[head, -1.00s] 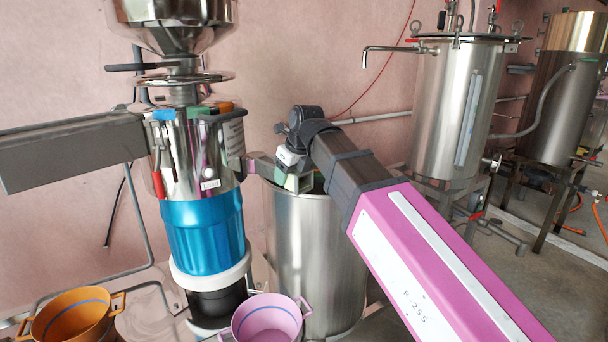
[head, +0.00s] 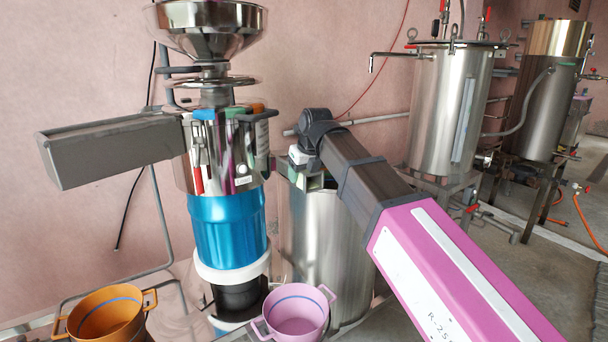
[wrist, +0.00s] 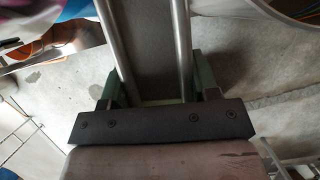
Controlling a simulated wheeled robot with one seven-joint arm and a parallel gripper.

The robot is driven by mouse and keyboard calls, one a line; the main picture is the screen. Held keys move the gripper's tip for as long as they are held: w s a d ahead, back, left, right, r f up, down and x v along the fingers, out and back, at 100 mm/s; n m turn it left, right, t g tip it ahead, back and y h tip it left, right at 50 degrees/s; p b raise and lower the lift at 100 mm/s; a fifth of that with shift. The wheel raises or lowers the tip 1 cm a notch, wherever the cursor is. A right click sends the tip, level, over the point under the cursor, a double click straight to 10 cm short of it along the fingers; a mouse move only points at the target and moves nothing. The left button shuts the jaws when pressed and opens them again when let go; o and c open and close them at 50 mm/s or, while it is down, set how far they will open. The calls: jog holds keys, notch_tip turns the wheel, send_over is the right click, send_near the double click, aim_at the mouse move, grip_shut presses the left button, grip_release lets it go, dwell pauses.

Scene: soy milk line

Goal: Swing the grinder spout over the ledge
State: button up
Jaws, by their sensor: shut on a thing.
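The grinder (head: 227,225) stands left of centre in the head view, with a steel hopper on top and a blue band around its body. My gripper (head: 305,178) is just right of the grinder's upper body, in front of a steel drum. In the wrist view my gripper (wrist: 150,92) has green fingers on both sides of a dark grey channel with bright edges, which looks like the spout (wrist: 148,45). It is shut on this spout. The spout is largely hidden in the head view. I cannot tell which surface is the ledge.
A grey box-shaped arm (head: 110,150) juts left from the grinder. An orange tub (head: 105,318) and a pink tub (head: 296,312) sit low in front. The steel drum (head: 325,245) stands close under my gripper. Tall steel tanks (head: 445,115) stand at right; floor there is partly free.

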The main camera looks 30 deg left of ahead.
jog(key=o, duration=1.3)
jog(key=shift+r, duration=0.1)
jog(key=v, duration=1)
jog(key=shift+d+r, duration=0.15)
jog(key=shift+r, duration=0.1)
